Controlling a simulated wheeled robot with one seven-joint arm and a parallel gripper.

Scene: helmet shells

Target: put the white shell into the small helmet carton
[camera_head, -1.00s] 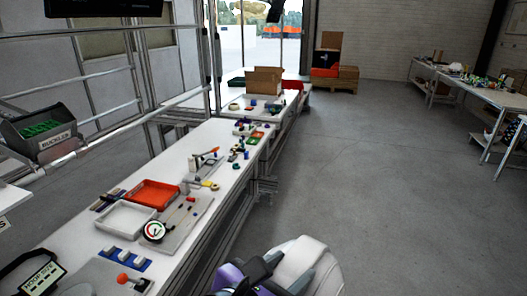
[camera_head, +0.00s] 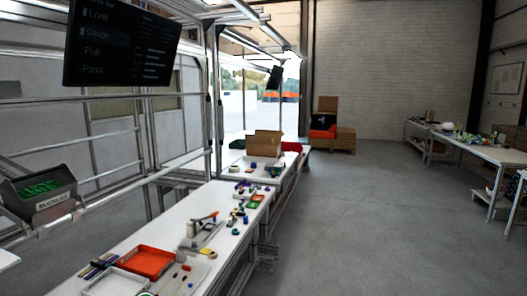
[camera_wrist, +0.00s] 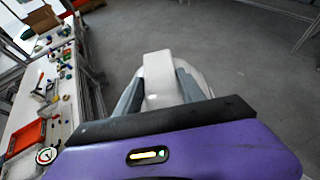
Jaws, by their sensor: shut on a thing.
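In the wrist view, my gripper (camera_wrist: 158,95) is shut on the white shell (camera_wrist: 160,72), with one grey finger on either side of it. The shell is held out over the open floor, clear of the bench. Neither gripper nor shell shows in the head view now. An open brown cardboard carton (camera_head: 264,146) stands at the far end of the bench line; a brown carton also shows at the wrist view's top left (camera_wrist: 42,18). Another open carton (camera_head: 327,106) with something dark at its front stands by the back wall. I cannot tell which is the small helmet carton.
A long white bench (camera_head: 178,222) on the left holds an orange tray (camera_head: 148,263), a white tray (camera_head: 117,283) and several small tools. A screen (camera_head: 120,45) hangs at upper left. Tables (camera_head: 478,149) stand at far right. The grey floor (camera_head: 370,220) between is free.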

